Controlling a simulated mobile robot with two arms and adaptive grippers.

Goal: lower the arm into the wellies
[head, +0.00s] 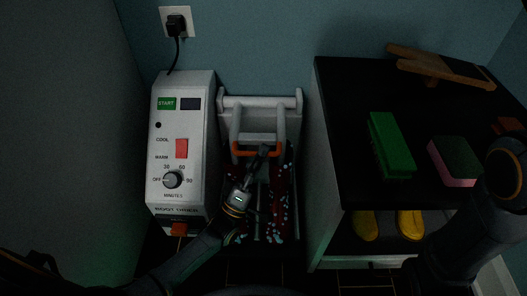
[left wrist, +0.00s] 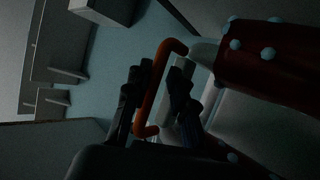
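The boot dryer's arm (head: 236,122) is a white frame with two pale tubes and an orange handle (head: 243,152). It stands raised at the back, above the wellies (head: 284,205), which are dark red with pale dots. My left gripper (head: 264,152) is at the orange handle. In the left wrist view the orange handle (left wrist: 160,88) runs between the fingers of my left gripper (left wrist: 157,92), which stand apart with a small gap beside the bar. One dotted welly (left wrist: 275,60) shows close by at the right. My right gripper is not in view.
The dryer's white control box (head: 183,130) stands left of the wellies, with a dial and red switch. A black-topped cabinet (head: 350,120) stands close on the right, bearing a green brush (head: 390,145) and a sponge (head: 455,160). Yellow boots (head: 365,225) sit inside it.

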